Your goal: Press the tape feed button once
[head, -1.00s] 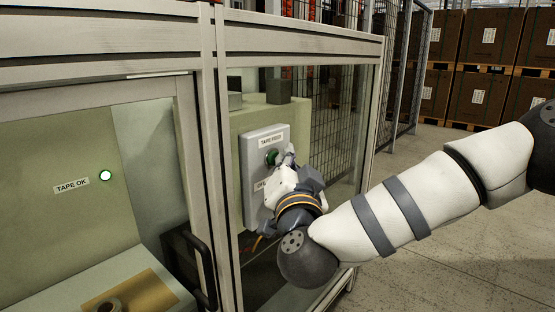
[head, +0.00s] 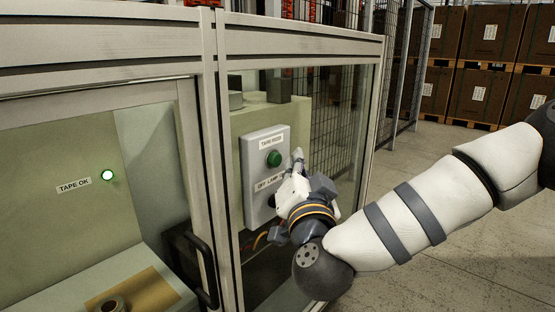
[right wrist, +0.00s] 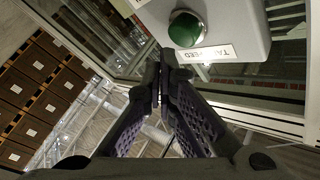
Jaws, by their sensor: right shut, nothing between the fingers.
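The green tape feed button (head: 274,159) sits on a grey control box (head: 256,190) under a "TAPE FEED" label. It also shows in the right wrist view (right wrist: 185,29), at the top, with its label (right wrist: 205,55) upside down. My right gripper (head: 297,158) is beside the box, to the right of the button and apart from it. In the right wrist view its fingers (right wrist: 172,55) are together and empty. A lower label on the box is partly covered by my right gripper. A lit green lamp (head: 107,175) glows beside a "TAPE OK" label (head: 73,185). My left gripper is out of view.
Pale frame posts (head: 219,150) and a clear side panel surround the box. A black door handle (head: 205,265) stands at the lower middle. A tape roll (head: 112,304) lies inside at lower left. Stacked brown boxes (head: 483,85) stand at the back right.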

